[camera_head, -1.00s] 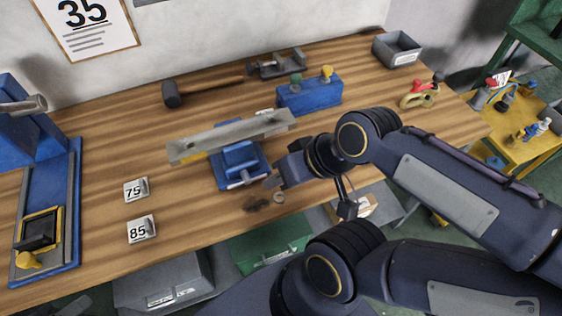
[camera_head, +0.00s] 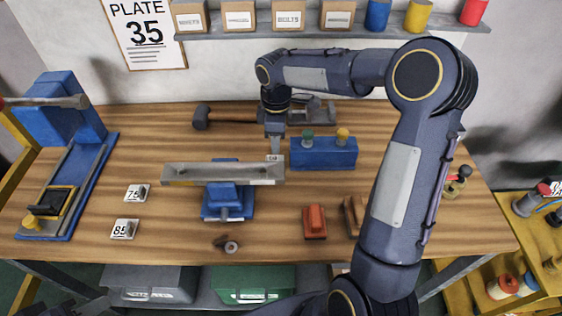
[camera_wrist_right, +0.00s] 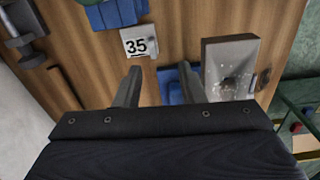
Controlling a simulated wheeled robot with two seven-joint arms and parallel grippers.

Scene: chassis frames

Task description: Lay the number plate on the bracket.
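The number plate marked 35 (camera_wrist_right: 136,43) lies on the wooden bench in the right wrist view; in the head view only a small white part (camera_head: 273,157) shows behind the bracket's right end. The bracket looks to be the long grey metal bar (camera_head: 222,174), resting across a blue vise (camera_head: 228,203); its end shows in the wrist view (camera_wrist_right: 228,60). My right gripper (camera_head: 274,152) points down just behind the bar. In the wrist view its fingers (camera_wrist_right: 160,72) are apart and empty, with the plate beyond the left fingertip. My left gripper is not in view.
Plates 75 (camera_head: 137,193) and 85 (camera_head: 124,229) lie at left. A blue block with knobs (camera_head: 323,153) stands right of the gripper. A mallet (camera_head: 225,117) lies behind. A red block (camera_head: 315,221) sits front right. A poster (camera_head: 147,34) reads PLATE 35.

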